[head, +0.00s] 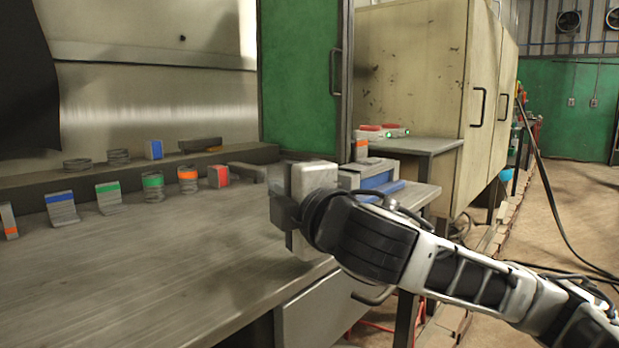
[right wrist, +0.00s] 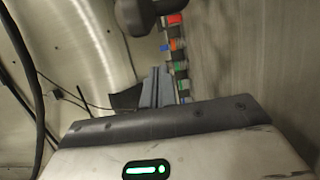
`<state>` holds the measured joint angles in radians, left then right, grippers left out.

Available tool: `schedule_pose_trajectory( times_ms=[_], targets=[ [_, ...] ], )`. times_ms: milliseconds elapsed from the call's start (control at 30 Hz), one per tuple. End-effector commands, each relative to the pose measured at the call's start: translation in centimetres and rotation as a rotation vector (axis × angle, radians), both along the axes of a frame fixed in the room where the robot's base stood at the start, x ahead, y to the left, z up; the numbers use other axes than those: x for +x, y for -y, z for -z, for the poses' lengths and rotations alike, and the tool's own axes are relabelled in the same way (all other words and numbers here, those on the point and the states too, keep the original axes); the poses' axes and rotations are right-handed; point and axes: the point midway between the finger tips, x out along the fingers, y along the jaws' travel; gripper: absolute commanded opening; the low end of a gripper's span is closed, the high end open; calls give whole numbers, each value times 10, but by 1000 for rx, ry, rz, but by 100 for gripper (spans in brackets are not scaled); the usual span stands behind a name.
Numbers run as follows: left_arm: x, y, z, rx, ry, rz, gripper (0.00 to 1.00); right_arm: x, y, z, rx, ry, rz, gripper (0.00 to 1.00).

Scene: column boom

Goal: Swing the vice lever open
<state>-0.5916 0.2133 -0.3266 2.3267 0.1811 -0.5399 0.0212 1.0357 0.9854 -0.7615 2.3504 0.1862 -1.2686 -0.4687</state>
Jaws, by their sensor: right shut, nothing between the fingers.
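A grey and blue device (head: 370,183), which looks like the vice, sits at the right end of the workbench, partly hidden behind my right gripper and forearm. A grey bar (head: 248,171) shows left of my gripper on the bench; I cannot tell whether it is the vice lever. My right gripper (head: 283,212) is above the bench's right end. In the right wrist view its fingers (right wrist: 157,87) are together and empty. A dark rounded knob (right wrist: 136,14) shows past the fingertips there, apart from them in the picture; its link to the lever is unclear. My left gripper is out of view.
Several colour-banded blocks and coils, including a red-marked block (head: 218,176), line the back of the workbench (head: 150,265). A green panel (head: 297,75) stands behind. A side table (head: 415,146) holds red-topped items. The bench's front left is clear.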

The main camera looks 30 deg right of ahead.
Motion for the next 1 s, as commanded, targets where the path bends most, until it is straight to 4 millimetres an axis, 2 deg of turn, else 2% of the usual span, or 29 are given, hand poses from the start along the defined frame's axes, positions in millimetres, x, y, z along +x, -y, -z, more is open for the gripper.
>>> schedule_pose_trajectory(
  times_ms=[33, 100, 367, 800, 1000],
  targets=[
    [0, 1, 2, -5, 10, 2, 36, -4, 11, 2, -5, 3, 9, 0],
    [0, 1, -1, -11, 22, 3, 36, -8, 18, 2, -6, 3, 8, 0],
    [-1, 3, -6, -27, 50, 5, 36, -14, 36, 1, -3, 1, 5, 0],
    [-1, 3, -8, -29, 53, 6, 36, -14, 37, -1, -2, 1, 0, 0],
    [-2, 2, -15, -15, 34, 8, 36, -4, 32, -3, -1, -2, -45, 0]
  ],
)
